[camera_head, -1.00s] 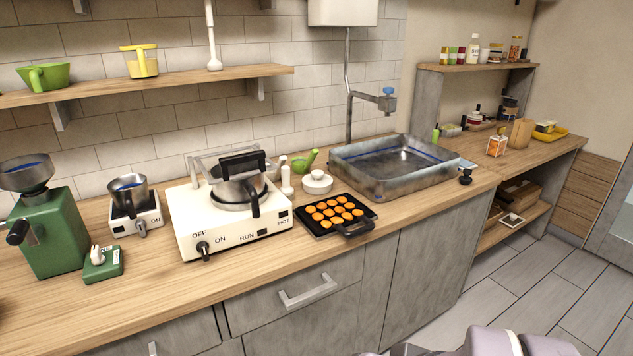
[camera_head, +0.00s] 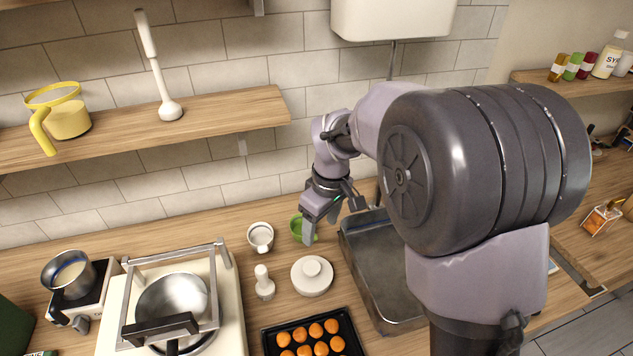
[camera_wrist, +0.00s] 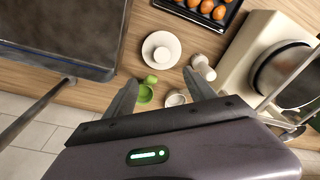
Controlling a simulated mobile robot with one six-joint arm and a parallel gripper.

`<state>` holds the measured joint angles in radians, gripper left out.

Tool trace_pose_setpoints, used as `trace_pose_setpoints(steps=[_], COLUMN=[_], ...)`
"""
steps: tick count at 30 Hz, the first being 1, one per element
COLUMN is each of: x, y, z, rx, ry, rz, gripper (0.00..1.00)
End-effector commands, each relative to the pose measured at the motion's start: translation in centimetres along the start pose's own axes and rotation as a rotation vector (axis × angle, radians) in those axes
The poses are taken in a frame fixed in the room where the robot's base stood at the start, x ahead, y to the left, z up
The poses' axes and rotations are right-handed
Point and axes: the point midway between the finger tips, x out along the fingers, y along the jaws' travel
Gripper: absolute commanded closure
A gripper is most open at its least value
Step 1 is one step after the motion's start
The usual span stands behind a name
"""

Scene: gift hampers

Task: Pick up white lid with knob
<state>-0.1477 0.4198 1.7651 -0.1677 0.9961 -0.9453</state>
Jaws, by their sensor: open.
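The white lid with knob (camera_head: 312,276) is round and lies on the wooden counter between a white pestle-like tool and the metal sink. It also shows in the wrist view (camera_wrist: 161,49), beyond my fingertips. My gripper (camera_head: 327,216) hangs above the back of the counter, behind the lid and over the green cup. In the wrist view my gripper (camera_wrist: 160,88) has its two fingers spread apart with nothing held between them. The lid is fully visible and not touched.
A green cup (camera_head: 298,229), a small white cup (camera_head: 260,237) and the white tool (camera_head: 264,283) stand close by. The sink (camera_head: 385,285) is to the right, the white stove (camera_head: 232,320) to the left. A black tray (camera_head: 270,343) of orange balls lies in front.

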Motion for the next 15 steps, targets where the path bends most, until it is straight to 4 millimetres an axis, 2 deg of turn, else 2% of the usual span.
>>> trace_pose_setpoints(steps=[2,9,12,15], x=[0.8,8.2,10.7,12.3], y=[0.1,0.0,0.0,0.1], z=[-0.3,-0.1,-0.1,-0.1], rx=[-0.023,-0.025,-0.025,-0.023], ry=[-0.01,-0.013,-0.011,-0.01], rz=[-0.006,-0.007,-0.006,-0.005], gripper=[0.36,0.36,0.36,0.36])
